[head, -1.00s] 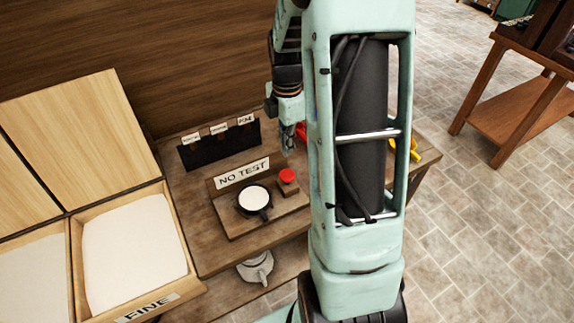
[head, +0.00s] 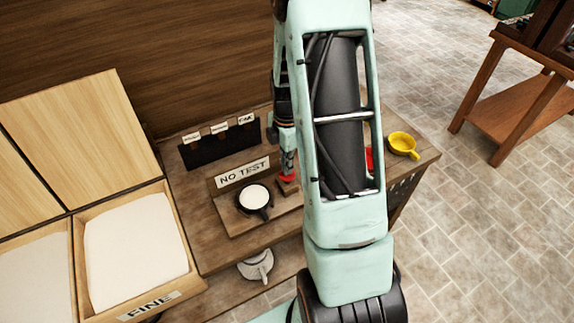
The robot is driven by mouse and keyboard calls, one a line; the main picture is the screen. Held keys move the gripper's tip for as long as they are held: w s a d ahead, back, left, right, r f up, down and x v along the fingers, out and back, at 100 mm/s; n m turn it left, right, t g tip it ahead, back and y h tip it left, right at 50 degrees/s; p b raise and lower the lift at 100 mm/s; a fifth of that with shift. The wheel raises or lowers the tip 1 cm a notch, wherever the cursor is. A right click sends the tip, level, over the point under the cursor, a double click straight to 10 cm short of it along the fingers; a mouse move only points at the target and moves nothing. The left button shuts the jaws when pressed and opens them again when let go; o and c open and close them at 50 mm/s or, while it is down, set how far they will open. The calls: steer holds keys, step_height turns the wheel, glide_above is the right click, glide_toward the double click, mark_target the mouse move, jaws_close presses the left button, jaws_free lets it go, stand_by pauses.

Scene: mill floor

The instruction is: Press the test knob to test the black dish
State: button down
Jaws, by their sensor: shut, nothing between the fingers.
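The black dish (head: 264,213) holds white powder and sits on the wooden test stand (head: 232,225), in front of a sign (head: 242,172) reading "NO TEST". The red test knob (head: 284,180) is on a small block just right of the dish. My gripper (head: 288,174) is shut and empty, pointing down at the knob and partly covering it. It looks to be at or just above the knob's top; I cannot tell whether it is touching.
A yellow cup (head: 403,144) and a red dish (head: 370,158), partly hidden by my arm, are on the right of the bench. A black rack (head: 218,145) with labels stands behind. An open bin (head: 135,250) marked "FINE" is left.

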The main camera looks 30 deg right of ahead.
steer(key=shift+f+b, duration=1.25)
steer(key=shift+f, duration=0.1)
steer(key=shift+r, duration=0.1)
